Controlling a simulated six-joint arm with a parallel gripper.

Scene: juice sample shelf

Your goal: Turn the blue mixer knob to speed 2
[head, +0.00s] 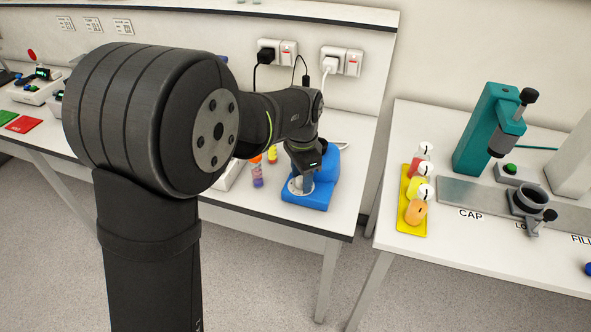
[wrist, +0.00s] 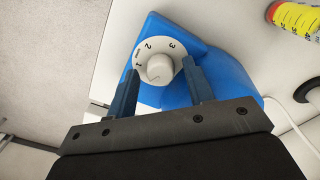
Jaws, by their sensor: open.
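The blue mixer (head: 306,198) stands on the left bench near its front right corner, below the end of my arm. In the wrist view the mixer's blue body (wrist: 208,50) fills the middle. Its round white dial (wrist: 150,48) carries the marks 1, 2 and 3, with a raised white knob (wrist: 159,68) at its centre. My gripper (wrist: 160,78) is open, with one finger on each side of the knob. I cannot tell whether the fingers touch it. The knob's pointer setting is not clear. In the head view my wrist hides part of the mixer.
Small coloured vials (head: 257,176) stand left of the mixer. A yellow graduated tube (wrist: 297,18) is at the wrist view's upper right, near a white cable (wrist: 285,97). Sockets (head: 277,52) are on the wall behind. The right bench holds a yellow bottle tray (head: 405,226) and a teal press (head: 482,130).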

